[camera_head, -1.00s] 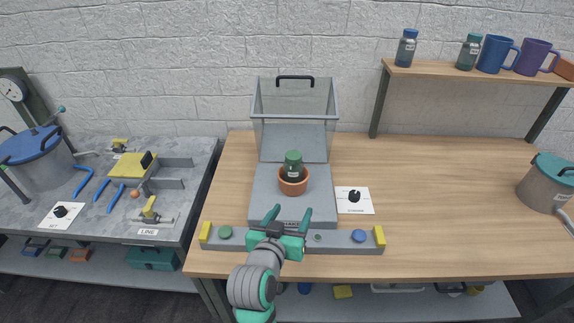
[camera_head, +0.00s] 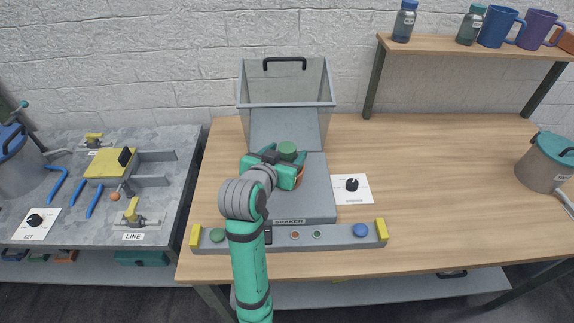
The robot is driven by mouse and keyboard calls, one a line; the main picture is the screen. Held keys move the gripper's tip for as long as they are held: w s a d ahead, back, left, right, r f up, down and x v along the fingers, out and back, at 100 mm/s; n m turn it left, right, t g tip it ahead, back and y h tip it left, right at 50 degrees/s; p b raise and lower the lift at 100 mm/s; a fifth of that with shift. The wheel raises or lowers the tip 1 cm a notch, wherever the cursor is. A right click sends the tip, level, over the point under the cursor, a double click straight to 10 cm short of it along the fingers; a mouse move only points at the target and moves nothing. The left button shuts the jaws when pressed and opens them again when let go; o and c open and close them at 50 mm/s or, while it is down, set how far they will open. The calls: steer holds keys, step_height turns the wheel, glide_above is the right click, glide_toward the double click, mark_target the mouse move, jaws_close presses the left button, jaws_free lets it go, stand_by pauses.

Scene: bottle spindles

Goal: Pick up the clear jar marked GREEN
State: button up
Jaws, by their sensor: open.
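A jar with a green lid (camera_head: 287,148) stands in the terracotta-coloured cup (camera_head: 299,176) on the grey shaker (camera_head: 318,193). My gripper (camera_head: 284,155) is open, with its fingers reaching to either side of this jar near the lid. The hand hides most of the jar's body, its label and much of the cup; I cannot tell whether the fingers touch it. On the shelf stand a jar with a green lid (camera_head: 470,26) and a jar with a blue lid (camera_head: 404,22). Their labels are too small to read.
A clear raised hood (camera_head: 286,90) stands behind the jar. The front bar (camera_head: 340,236) carries several buttons and yellow end blocks. A dial card (camera_head: 352,189) lies right of the shaker. Mugs (camera_head: 497,28) share the shelf (camera_head: 460,49). The table's right middle is clear.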

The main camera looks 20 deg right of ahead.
steer(key=shift+x, duration=2.7)
steer(key=shift+w+r, duration=0.1)
steer(key=c, duration=1.4)
